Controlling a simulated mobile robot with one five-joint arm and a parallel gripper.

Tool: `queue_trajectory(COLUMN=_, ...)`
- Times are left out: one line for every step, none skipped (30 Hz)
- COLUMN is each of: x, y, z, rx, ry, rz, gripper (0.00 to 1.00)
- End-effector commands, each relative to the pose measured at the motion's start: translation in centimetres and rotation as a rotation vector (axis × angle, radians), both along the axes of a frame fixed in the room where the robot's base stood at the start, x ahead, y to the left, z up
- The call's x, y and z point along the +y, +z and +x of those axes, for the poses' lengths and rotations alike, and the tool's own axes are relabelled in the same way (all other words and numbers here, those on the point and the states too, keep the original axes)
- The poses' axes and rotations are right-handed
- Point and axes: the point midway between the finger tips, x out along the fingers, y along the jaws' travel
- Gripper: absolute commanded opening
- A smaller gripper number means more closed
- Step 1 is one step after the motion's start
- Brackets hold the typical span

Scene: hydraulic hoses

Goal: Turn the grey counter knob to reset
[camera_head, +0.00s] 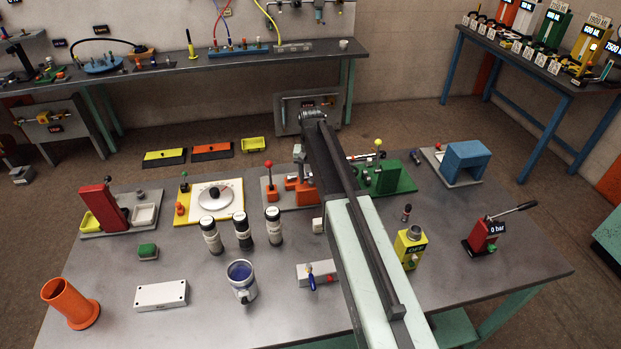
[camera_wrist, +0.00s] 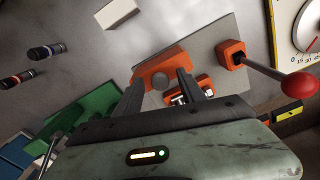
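A grey plate (camera_wrist: 205,45) in the wrist view bears an orange block with a round knob-like part (camera_wrist: 160,80); its colour is hard to tell. Dark parts with small white marks, perhaps a counter readout (camera_wrist: 181,99), show beside it. My gripper (camera_wrist: 158,78) has its two dark fingers apart, one on each side of the block, with nothing clearly held. I cannot tell whether they touch it. In the head view, orange blocks (camera_head: 303,190) stand on the table beside my arm, which hides part of that station and my fingertips.
A red-ball lever (camera_wrist: 299,84) rises close to my gripper's right in the wrist view. A white dial board (camera_head: 215,197) is left of the station, and a green device (camera_head: 388,178) is right.

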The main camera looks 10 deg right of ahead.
Motion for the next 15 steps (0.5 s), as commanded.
queue_trajectory(x=0.0, y=0.0, z=0.0, rx=0.0, ry=0.0, rz=0.0, gripper=0.46)
queue_trajectory(x=0.0, y=0.0, z=0.0, rx=0.0, ry=0.0, rz=0.0, gripper=0.46)
queue_trajectory(x=0.0, y=0.0, z=0.0, rx=0.0, ry=0.0, rz=0.0, gripper=0.46)
queue_trajectory(x=0.0, y=0.0, z=0.0, rx=0.0, ry=0.0, rz=0.0, gripper=0.46)
queue_trajectory(x=0.0, y=0.0, z=0.0, rx=0.0, ry=0.0, rz=0.0, gripper=0.46)
queue_trajectory(x=0.0, y=0.0, z=0.0, rx=0.0, ry=0.0, rz=0.0, gripper=0.46)
queue_trajectory(x=0.0, y=0.0, z=0.0, rx=0.0, ry=0.0, rz=0.0, gripper=0.46)
queue_trajectory(x=0.0, y=0.1, z=0.0, rx=0.0, ry=0.001, rz=0.0, gripper=0.46)
queue_trajectory(x=0.0, y=0.2, z=0.0, rx=0.0, ry=0.001, rz=0.0, gripper=0.46)
queue_trajectory(x=0.0, y=0.4, z=0.0, rx=0.0, ry=0.001, rz=0.0, gripper=0.46)
queue_trajectory(x=0.0, y=0.7, z=0.0, rx=0.0, ry=0.001, rz=0.0, gripper=0.46)
queue_trajectory(x=0.0, y=1.1, z=0.0, rx=0.0, ry=0.001, rz=0.0, gripper=0.46)
queue_trajectory(x=0.0, y=1.5, z=0.0, rx=0.0, ry=0.001, rz=0.0, gripper=0.46)
queue_trajectory(x=0.0, y=1.9, z=0.0, rx=0.0, ry=0.001, rz=0.0, gripper=0.46)
queue_trajectory(x=0.0, y=2.6, z=0.0, rx=0.0, ry=0.001, rz=0.0, gripper=0.46)
